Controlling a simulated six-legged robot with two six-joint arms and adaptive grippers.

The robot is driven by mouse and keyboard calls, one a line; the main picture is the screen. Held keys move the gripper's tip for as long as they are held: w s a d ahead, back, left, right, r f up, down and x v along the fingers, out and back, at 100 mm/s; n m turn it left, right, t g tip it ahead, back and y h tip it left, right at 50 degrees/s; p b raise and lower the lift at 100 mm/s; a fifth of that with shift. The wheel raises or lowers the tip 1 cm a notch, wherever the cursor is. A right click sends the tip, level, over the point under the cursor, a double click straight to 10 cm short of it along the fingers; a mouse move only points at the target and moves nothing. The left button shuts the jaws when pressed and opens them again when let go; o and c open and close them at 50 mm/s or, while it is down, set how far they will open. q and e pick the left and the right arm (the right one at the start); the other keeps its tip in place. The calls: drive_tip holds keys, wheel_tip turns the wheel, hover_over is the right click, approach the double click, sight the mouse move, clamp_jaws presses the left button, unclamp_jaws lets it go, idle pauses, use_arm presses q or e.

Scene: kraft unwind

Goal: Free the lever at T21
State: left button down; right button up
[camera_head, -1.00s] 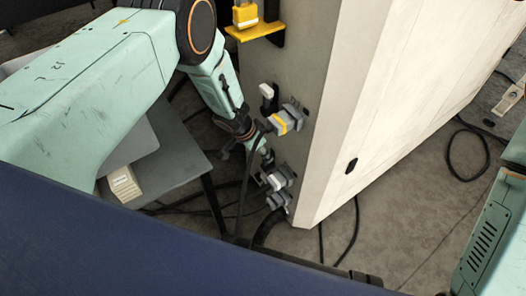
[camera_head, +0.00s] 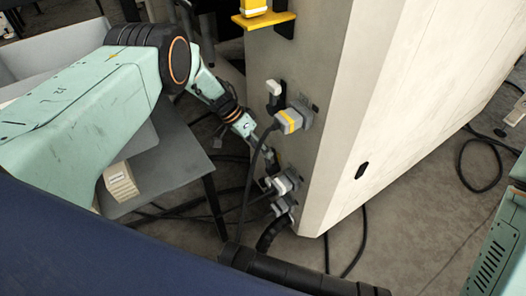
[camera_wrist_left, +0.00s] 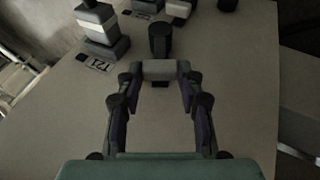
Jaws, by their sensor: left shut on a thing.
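The label T21 (camera_wrist_left: 98,65) shows in the left wrist view on the cabinet face, beside a grey banded plug (camera_wrist_left: 101,30). To its right is a dark round post (camera_wrist_left: 160,38). A light grey lever handle (camera_wrist_left: 160,70) sits between the fingertips of my left gripper (camera_wrist_left: 160,82), which is shut on it. In the head view my left gripper (camera_head: 262,147) reaches the cabinet side, between the yellow-banded plug (camera_head: 289,121) and the lower plugs (camera_head: 286,182). The held handle is hard to make out there. My right gripper is out of view.
The pale cabinet (camera_head: 395,110) fills the middle. A light-tipped lever (camera_head: 274,88) stands above the yellow-banded plug. A yellow lock (camera_head: 254,6) sits on a yellow bracket. Black cables hang by the plugs and lie on the floor. A grey table (camera_head: 165,165) stands left.

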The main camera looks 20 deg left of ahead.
use_arm(q)
drive_tip(key=shift+w+a, duration=0.1)
drive_tip(key=shift+w, duration=0.15)
drive_tip(key=c, duration=1.3)
unclamp_jaws()
drive_tip(key=o, duration=0.5)
drive_tip(key=shift+s, duration=0.1)
drive_tip(key=shift+c, duration=0.2)
wheel_tip(320, 180, up, 10)
